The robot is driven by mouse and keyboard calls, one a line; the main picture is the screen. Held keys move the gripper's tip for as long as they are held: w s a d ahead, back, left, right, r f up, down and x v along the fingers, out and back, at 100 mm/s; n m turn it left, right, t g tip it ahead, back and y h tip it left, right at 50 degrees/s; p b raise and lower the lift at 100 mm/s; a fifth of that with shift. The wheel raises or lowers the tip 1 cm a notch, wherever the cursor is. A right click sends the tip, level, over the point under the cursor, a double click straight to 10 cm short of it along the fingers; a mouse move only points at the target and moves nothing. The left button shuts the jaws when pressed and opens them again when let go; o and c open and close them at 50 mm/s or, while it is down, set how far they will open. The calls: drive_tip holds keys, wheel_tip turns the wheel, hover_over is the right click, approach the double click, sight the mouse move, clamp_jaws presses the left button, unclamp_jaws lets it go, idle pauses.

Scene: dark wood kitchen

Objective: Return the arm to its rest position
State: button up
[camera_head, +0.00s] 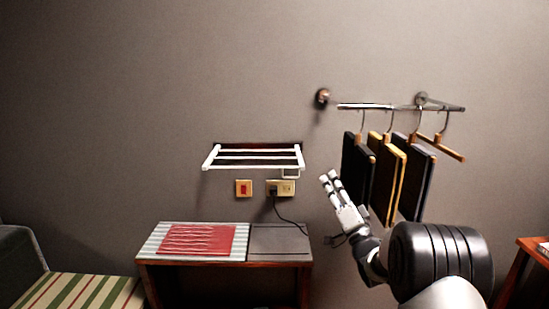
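My gripper (328,177) is in the middle right of the head view, pointing up and to the left, with two pale fingers close side by side. I see nothing held between them, but I cannot tell whether they are apart or touching. My arm (442,258) comes up from the bottom right, with a thick black ribbed section behind the gripper. The fingers appear just left of the leftmost hanging dark item (357,170); the depth between them is unclear.
A wall rail (400,106) carries several hangers with dark and yellow-edged items. A white rack (253,157) is on the wall above a low table (222,260) with a red mat (198,240). A striped seat (80,291) is at left, a wooden table (528,248) at right.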

drive_tip(key=s+d+r+n+g+h, duration=0.1)
drive_tip(key=s+r+g+h, duration=0.3)
drive_tip(key=s+g+h, duration=0.6)
drive_tip(key=s+a+f+n+g, duration=0.1)
drive_tip(key=s+f, duration=0.3)
drive_tip(key=s, duration=0.9)
drive_tip(key=s+a+f+n+g+y, duration=0.1)
drive_tip(key=s+f+n+g, duration=0.2)
drive_tip(key=s, duration=1.1)
drive_tip(key=s+a+f+n+g, duration=0.1)
drive_tip(key=s+f+g, duration=0.2)
drive_tip(key=s, duration=1)
wheel_tip(320, 180, down, 3)
drive_tip(key=shift+s+a+r+n+g+y, duration=0.2)
drive_tip(key=shift+a+n+g+y, duration=0.2)
